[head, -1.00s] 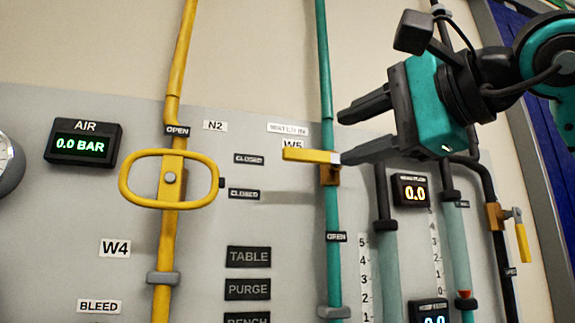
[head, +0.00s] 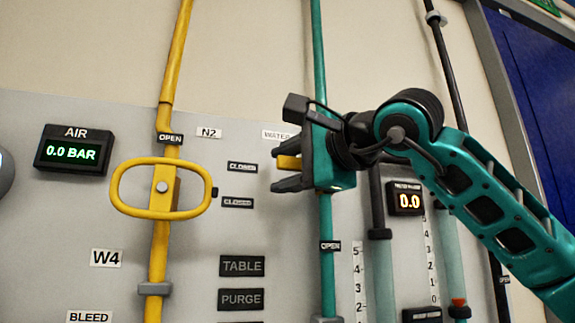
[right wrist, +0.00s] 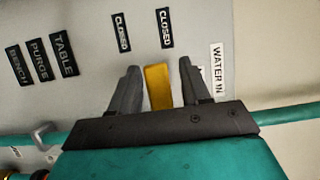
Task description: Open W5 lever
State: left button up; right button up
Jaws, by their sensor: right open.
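The W5 lever (head: 289,162) is a yellow handle on the teal water pipe (head: 326,220). It points left across the panel, level with the CLOSED label. My right gripper (head: 281,165) is open, its two dark fingers above and below the lever. In the right wrist view the lever (right wrist: 158,88) stands between the fingers of the gripper (right wrist: 154,85), with a gap on each side. The lever's pivot and the W5 label are hidden behind the gripper. My left gripper is not in view.
The yellow oval handle (head: 117,190) on the yellow N2 pipe is to the left, with free panel between it and my fingers. An OPEN label (head: 330,246) sits lower on the teal pipe. Flow tubes and a 0.0 display (head: 406,199) are to the right.

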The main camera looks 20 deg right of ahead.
grip_shut()
dwell(0.4)
